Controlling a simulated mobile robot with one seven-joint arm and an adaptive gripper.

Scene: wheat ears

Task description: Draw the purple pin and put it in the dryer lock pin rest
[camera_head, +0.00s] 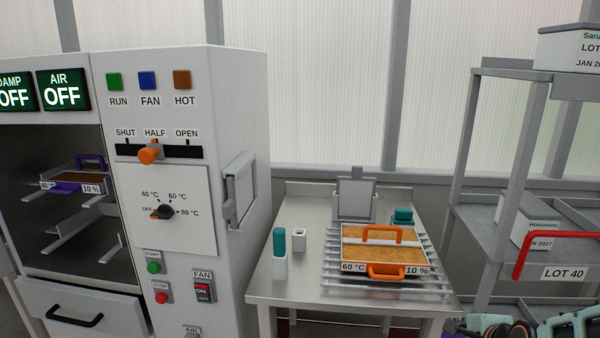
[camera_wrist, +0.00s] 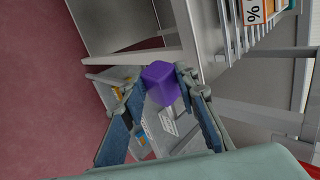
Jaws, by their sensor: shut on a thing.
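My gripper (camera_wrist: 152,88) is shut on the purple pin (camera_wrist: 161,81), whose block-shaped purple head shows between the fingertips in the wrist view. The rest of the pin is hidden or too small to make out. In the head view only part of my arm shows at the lower right edge, and the pin is not visible there. A small white square holder (camera_head: 299,240) with a dark opening stands empty on the steel table. Beside it, a teal pin (camera_head: 279,243) stands upright in a white holder (camera_head: 280,267). No readable label marks either as the dryer lock pin rest.
The dryer (camera_head: 240,120) stands left of the steel table (camera_head: 305,285). A grain tray (camera_head: 385,250) with orange handles rests on a rack on the table. A grey shelf (camera_head: 540,210) with boxes and a red handle (camera_head: 522,255) stands at right. The table's front left is clear.

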